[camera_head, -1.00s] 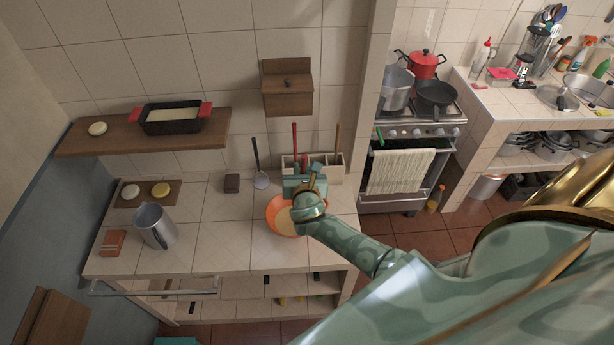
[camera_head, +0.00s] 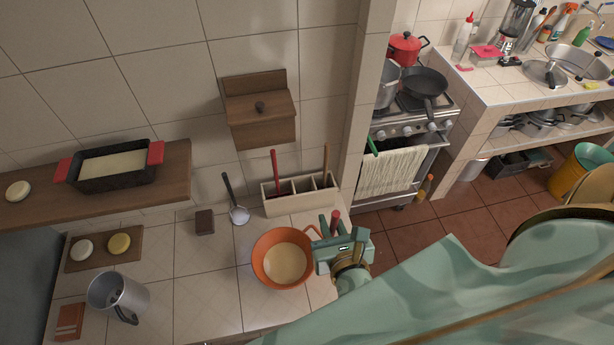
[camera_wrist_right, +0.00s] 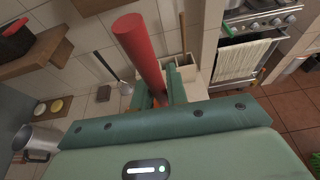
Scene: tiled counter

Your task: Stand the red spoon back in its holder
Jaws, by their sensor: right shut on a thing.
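The red spoon shows as a red handle end (camera_head: 335,219) sticking up from my right gripper (camera_head: 336,248). It looms large in the right wrist view (camera_wrist_right: 140,48), rising from between the fingers and tilted. My right gripper is shut on it, just right of the orange bowl (camera_head: 258,262). The spoon's lower end is hidden. The holder (camera_head: 289,207) is a pale box with compartments, against the wall behind the gripper. A second red-handled utensil (camera_head: 275,168) stands in its left part and a wooden handle (camera_head: 325,160) in its right part. My left gripper is out of view.
A dark-handled ladle (camera_head: 238,214) stands left of the holder. A metal jug (camera_head: 118,295) is at the left front. A wooden box (camera_head: 260,112) hangs above the holder. The stove (camera_head: 415,125) is to the right. Bare tiles lie left of the bowl.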

